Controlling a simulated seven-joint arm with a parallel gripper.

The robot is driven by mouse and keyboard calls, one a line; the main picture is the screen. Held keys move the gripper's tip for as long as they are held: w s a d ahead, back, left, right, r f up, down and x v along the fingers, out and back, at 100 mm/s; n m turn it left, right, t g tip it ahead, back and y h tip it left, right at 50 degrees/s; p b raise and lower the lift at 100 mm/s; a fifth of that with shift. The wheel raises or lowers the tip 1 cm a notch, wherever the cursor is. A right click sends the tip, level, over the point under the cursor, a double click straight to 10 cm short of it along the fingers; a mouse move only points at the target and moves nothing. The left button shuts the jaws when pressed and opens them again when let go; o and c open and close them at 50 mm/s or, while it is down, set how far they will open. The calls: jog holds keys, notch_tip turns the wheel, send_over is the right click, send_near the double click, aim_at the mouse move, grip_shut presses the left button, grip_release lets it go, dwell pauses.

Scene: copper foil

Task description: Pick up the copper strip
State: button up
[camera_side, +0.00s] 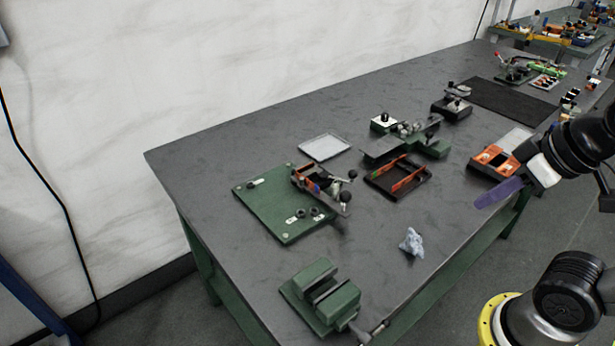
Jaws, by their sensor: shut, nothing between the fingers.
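A dark tray (372,183) lies near the middle of the bench. Narrow orange-red copper-coloured strips (407,181) show along it, one towards its right side and one towards its back; I cannot tell if they are loose or part of the tray. My gripper (484,200) comes in from the right with purple fingers, shut and empty. In the picture it is to the right of the tray, over the bench's front edge and apart from the strips. Its height above the bench is hard to tell.
A green vise (320,296) stands at the near corner. A green plate with a fixture (265,205) is to the left. A crumpled grey cloth (411,242) lies in front of the tray. Bare bench surrounds the cloth.

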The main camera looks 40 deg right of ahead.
jog(key=o, duration=0.6)
jog(key=shift+c, duration=0.2)
